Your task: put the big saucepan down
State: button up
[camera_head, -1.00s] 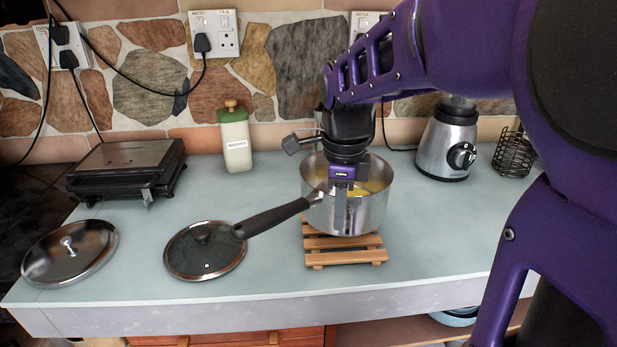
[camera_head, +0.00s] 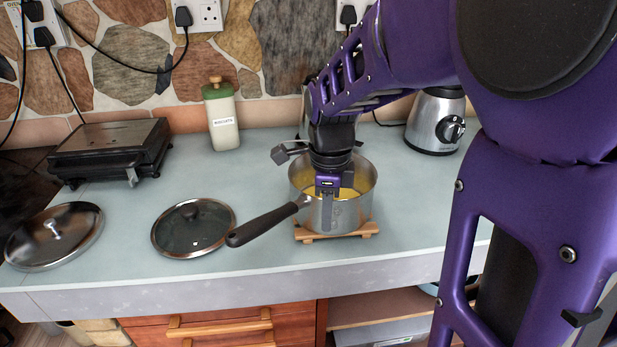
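The big saucepan (camera_head: 350,212) is a steel pan with a long black handle pointing to the front left and yellow contents inside. It is upright over a slatted wooden trivet (camera_head: 370,230), and its base appears to rest on the trivet. My gripper (camera_head: 327,215) comes down from above at the pan's near wall, one finger showing outside the wall. The other finger is hidden, so I cannot tell how tightly it closes on the rim.
A glass lid (camera_head: 185,237) and a steel lid (camera_head: 45,245) lie left of the pan. A black grill (camera_head: 110,150), a biscuit canister (camera_head: 221,118) and a blender base (camera_head: 436,122) stand at the back. The grey-blue worktop (camera_head: 270,260) is clear at its front edge.

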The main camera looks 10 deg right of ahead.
jog(key=o, duration=0.3)
jog(key=shift+o, duration=0.2)
jog(key=shift+r, duration=0.1)
notch_tip(320, 180, up, 12)
jog(key=p, duration=0.2)
jog(key=shift+s+p, duration=0.25)
jog(key=shift+p, duration=0.05)
jog(key=shift+r, duration=0.1)
